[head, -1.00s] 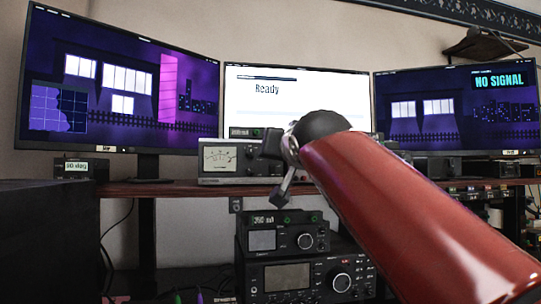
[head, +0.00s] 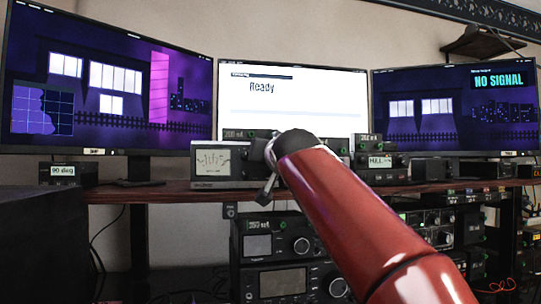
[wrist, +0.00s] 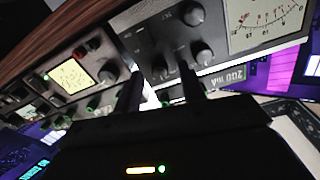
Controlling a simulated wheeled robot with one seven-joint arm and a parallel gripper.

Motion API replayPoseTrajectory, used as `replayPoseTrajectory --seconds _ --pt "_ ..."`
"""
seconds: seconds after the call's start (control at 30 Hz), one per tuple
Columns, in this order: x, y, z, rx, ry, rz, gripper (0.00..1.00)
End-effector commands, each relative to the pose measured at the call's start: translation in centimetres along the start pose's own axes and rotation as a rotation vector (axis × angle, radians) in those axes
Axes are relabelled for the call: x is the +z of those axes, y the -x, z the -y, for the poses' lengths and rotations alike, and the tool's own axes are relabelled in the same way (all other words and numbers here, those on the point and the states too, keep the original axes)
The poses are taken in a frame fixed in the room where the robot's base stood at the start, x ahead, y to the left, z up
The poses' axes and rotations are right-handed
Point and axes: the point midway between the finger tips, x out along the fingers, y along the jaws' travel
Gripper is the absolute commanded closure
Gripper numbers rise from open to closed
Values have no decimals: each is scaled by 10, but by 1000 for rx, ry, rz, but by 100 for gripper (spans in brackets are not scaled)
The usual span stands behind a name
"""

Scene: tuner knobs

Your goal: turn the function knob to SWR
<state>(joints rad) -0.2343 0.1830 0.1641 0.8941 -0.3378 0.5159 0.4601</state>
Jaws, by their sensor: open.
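The tuner (head: 213,162) is a grey box with a white needle meter. It stands on the wooden shelf in the head view, its right part hidden behind my gripper. In the wrist view the tuner's panel (wrist: 222,28) is tilted and shows the meter and several dark knobs. One knob (wrist: 158,67) shows between my fingers, another (wrist: 201,52) is beside the right finger, and a third (wrist: 192,14) is farther up. I cannot read which is the function knob, or SWR. My gripper (wrist: 163,84) is open in front of the panel; contact cannot be told. It also shows in the head view (head: 266,192).
A second unit with a lit screen (wrist: 72,76) and a knob stands beside the tuner. The wooden shelf (head: 150,192) runs across, with radios (head: 280,246) stacked below. Monitors (head: 292,100) stand behind. A box labelled 200 mA (head: 241,134) sits on top of the tuner.

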Motion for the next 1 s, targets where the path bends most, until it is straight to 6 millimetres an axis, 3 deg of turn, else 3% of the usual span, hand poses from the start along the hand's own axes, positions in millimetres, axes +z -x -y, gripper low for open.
replayPoseTrajectory --seconds 0.07,0.37,0.67,1.0 --pt "0 0 0 0 0 0 59" --pt "0 0 0 0 0 0 99" --pt "0 0 0 0 -31 1 100" --pt "-1 0 0 1 -235 10 100"
